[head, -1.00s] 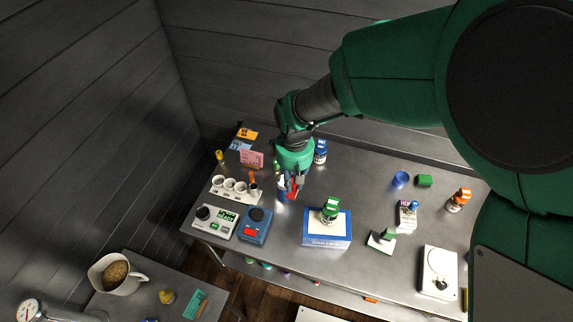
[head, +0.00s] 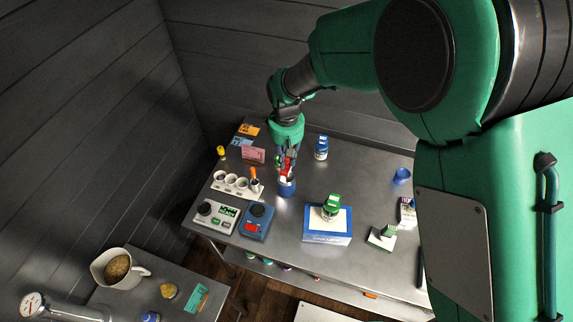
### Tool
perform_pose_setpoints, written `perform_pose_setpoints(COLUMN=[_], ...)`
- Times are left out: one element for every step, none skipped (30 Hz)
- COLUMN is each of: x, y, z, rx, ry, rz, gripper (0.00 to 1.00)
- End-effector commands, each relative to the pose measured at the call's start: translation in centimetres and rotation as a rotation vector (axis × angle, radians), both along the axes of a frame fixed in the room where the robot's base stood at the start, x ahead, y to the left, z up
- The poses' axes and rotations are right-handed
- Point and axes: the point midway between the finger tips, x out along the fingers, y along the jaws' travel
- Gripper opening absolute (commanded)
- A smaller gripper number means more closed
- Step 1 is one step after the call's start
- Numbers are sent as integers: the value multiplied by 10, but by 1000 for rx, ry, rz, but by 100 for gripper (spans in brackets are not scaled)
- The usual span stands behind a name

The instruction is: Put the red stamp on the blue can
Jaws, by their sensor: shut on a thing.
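My gripper (head: 287,162) points down at the back left of the steel table. It is shut on the red stamp (head: 284,168), which is small and partly hidden by the fingers. The blue can (head: 287,188) stands upright on the table just below the gripper, with a pale top. The stamp shows over the can's top; I cannot tell whether they touch.
A white rack with cups (head: 237,184) stands close left of the can. A blue scale (head: 257,221) is in front. A blue-white bottle (head: 321,148) stands behind right. A green stamp (head: 331,206) sits on a blue-white box (head: 327,238). Clear table lies right of the can.

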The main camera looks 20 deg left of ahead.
Motion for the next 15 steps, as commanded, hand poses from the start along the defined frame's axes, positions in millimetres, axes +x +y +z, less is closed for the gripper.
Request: perform_pose_setpoints(x=[0, 0, 0, 0, 0, -1, -1, -1, -1, 0, 0, 0, 0, 0, 0], y=[0, 0, 0, 0, 0, -1, -1, -1, 0, 0, 0, 0, 0, 0, 0], z=[-2, -3, -6, -9, -12, -17, -20, -23, -27, -30, -32, -34, -35, -35, -36], rx=[-1, -1, -1, -1, -1, -2, -2, -2, -1, -1, -1, -1, -1, -1, -1], ry=[0, 0, 1, 1, 2, 2, 3, 3, 2, 1, 1, 1, 1, 0, 0], rz=[0, 0, 0, 0, 0, 0, 0, 0, 0, 0, 0, 0, 0, 0, 0], gripper=[0, 0, 0, 0, 0, 0, 0, 0, 0, 0, 0, 0, 0, 0, 0])
